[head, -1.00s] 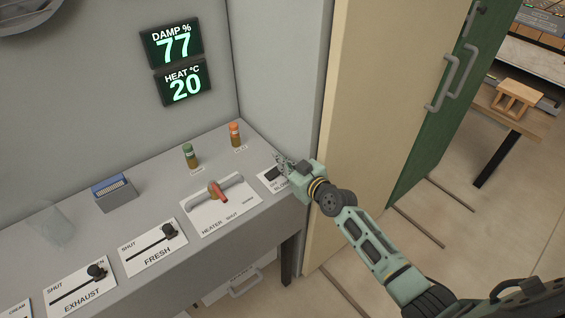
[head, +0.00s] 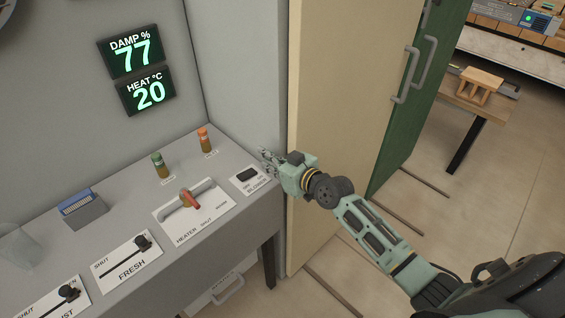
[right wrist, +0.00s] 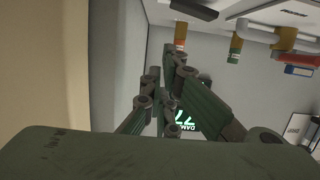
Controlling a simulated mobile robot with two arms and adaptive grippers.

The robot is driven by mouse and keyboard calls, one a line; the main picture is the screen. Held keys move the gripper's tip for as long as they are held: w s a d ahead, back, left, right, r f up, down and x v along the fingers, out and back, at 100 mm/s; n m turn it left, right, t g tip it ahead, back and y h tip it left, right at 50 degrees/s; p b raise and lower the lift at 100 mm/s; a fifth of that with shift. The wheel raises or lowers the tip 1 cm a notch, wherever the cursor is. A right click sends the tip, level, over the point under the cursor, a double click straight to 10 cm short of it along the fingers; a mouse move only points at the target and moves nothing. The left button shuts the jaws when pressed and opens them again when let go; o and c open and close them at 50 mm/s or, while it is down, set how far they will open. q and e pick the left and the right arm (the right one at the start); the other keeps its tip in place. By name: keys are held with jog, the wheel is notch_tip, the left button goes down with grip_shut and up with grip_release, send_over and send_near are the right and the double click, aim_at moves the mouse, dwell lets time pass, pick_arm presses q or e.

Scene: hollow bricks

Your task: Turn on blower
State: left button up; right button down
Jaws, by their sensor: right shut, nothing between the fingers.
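The blower switch (head: 247,175) is a dark rocker on a white plate marked BLOWER, at the right end of the grey console. I cannot tell which way the rocker is tipped. My right gripper (head: 266,158) is shut and empty, just to the right of and beyond the switch, beside the wall. It looks apart from the switch. In the right wrist view, the gripper's fingers (right wrist: 165,95) fill the middle, and the dark switch (right wrist: 195,9) shows at the top edge. My left gripper is out of view.
The console also bears the heater lever (head: 190,199), the fresh slider (head: 142,241), a green-capped vial (head: 160,165), an orange-capped vial (head: 205,141) and a blue-topped box (head: 82,206). The wall displays (head: 136,72) read damp 77 and heat 20. A cream panel (head: 335,110) stands close right of my gripper.

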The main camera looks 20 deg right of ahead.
jog(key=b+v, duration=0.1)
jog(key=v, duration=0.4)
jog(key=shift+s+d+r, duration=0.1)
jog(key=shift+s+r, duration=0.05)
jog(key=shift+s, duration=0.15)
jog(key=s+d+f+m+g+h, duration=0.15)
jog(key=s+f, duration=0.25)
jog(key=f, duration=0.7)
jog(key=s+d+f+g+h+b, duration=0.15)
jog(key=s+f, duration=0.35)
jog(key=f, duration=0.7)
jog(key=s+d+f+m+g+h, duration=0.15)
jog(key=s+f, duration=0.25)
jog(key=f, duration=0.7)
jog(key=s+a+f+g, duration=0.2)
jog(key=s+f, duration=0.5)
jog(key=s, duration=0.5)
jog(key=s+a+f+n+g, duration=0.1)
jog(key=s+a+f+g, duration=0.1)
jog(key=s+f, duration=0.6)
jog(key=s+a+f+g+b, duration=0.1)
jog(key=s+f+g, duration=0.3)
jog(key=s, duration=1.4)
notch_tip(320, 180, down, 4)
jog(key=shift+a+r+g+h, duration=0.25)
jog(key=shift+a+g+h, duration=0.1)
jog(key=shift+a, duration=0.15)
